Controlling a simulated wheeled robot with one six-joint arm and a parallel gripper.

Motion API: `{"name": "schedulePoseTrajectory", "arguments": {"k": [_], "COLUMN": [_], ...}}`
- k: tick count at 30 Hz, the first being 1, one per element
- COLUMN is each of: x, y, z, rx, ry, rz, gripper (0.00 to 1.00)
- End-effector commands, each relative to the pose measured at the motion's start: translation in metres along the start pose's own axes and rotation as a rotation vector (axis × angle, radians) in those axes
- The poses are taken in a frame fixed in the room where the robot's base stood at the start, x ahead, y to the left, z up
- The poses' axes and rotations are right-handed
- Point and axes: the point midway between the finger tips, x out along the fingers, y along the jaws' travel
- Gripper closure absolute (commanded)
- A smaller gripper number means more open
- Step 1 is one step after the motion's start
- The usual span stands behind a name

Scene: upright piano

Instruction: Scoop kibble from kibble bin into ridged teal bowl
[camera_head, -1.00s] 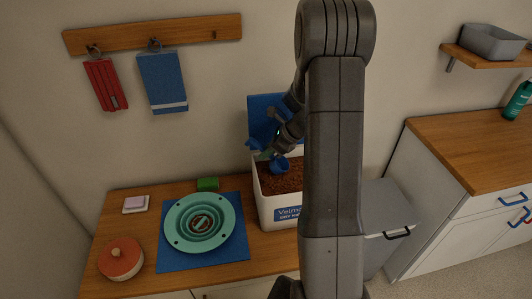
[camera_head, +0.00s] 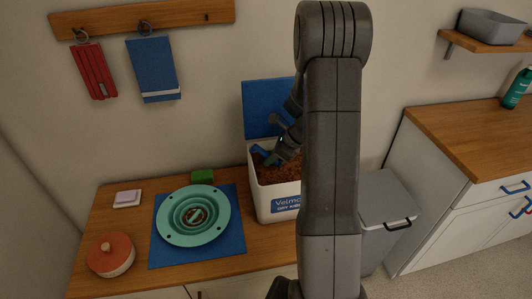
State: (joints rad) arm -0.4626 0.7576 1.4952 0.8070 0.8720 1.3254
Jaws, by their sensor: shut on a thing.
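The kibble bin (camera_head: 264,208) is a white box with a blue label and a raised blue lid (camera_head: 268,100), standing on the wooden counter. Brown kibble (camera_head: 283,174) shows inside it. My gripper (camera_head: 276,161) is down at the bin's opening, shut on a blue scoop (camera_head: 260,151). The scoop's bowl is not visible and seems to be down in the kibble. The ridged teal bowl (camera_head: 222,212) sits on a blue mat (camera_head: 236,246) left of the bin. My arm hides the bin's right side.
A green block (camera_head: 202,176) lies behind the bowl, near the bin. A red-lidded jar (camera_head: 110,255) and a pale sponge-like block (camera_head: 127,198) are at left. Towels (camera_head: 152,69) hang above. A grey lidded bin (camera_head: 388,205) stands right of my arm.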

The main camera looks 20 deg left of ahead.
Motion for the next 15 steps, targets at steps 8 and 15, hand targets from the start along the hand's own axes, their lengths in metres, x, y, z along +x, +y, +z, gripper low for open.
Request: {"name": "schedulePoseTrajectory", "arguments": {"k": [8,15], "x": [-0.004,-0.004], "y": [0.002,0.002], "z": [-0.019,-0.02], "rx": [0.001,0.0], "ry": [0.12,0.195], "rz": [0.007,0.006], "gripper": [1.0,1.0]}}
